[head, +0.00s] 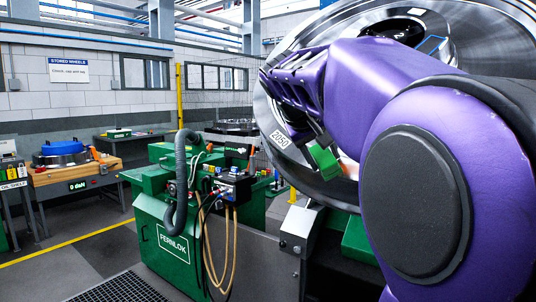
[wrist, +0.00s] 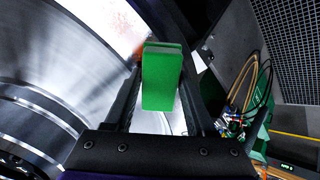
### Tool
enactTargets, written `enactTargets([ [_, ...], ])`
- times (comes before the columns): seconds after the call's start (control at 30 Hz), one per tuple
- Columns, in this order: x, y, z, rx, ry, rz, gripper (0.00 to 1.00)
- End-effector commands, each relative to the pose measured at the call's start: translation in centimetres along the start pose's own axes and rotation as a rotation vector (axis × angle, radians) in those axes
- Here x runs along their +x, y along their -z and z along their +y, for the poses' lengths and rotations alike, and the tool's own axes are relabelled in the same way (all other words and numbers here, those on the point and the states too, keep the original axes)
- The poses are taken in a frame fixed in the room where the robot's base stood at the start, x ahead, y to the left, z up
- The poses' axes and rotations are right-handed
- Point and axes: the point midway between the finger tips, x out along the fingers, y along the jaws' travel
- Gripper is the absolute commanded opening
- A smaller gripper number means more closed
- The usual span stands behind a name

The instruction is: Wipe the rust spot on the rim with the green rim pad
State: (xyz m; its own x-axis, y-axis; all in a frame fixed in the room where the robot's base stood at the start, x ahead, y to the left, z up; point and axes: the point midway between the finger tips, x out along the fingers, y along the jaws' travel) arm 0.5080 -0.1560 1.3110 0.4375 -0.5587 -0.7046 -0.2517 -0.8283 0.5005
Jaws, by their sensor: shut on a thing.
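The green rim pad (head: 325,160) is a small block held in my gripper (head: 318,146). In the wrist view the pad (wrist: 162,82) sits between the two dark fingers of my gripper (wrist: 163,88), which is shut on it. The large shiny wheel (head: 283,70) stands upright behind my arm; its rim bears a white "2050" label. In the wrist view, a reddish-orange rust spot (wrist: 139,48) shows on the bright rim just left of the pad's far end, with faint red specks beyond. Whether the pad touches the rim cannot be told.
A green Fernlok machine (head: 175,235) with hoses and a control box stands below and left of the wheel. A wooden-topped bench (head: 75,173) carries a blue round part (head: 60,150) at the far left. Hoses (wrist: 240,95) show right of my gripper in the wrist view.

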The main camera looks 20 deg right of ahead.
Motion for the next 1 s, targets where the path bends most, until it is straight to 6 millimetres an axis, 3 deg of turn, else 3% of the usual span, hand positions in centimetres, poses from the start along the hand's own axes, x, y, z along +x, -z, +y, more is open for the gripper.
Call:
enactTargets([
  [0.17,-0.6,0.0,-0.1,-0.002,0.003,-0.002,0.11],
  [0.7,-5.8,0.0,0.0,0.000,0.001,-0.001,0.11],
  [1.0,-5.9,0.0,0.0,0.000,0.000,-0.002,0.11],
])
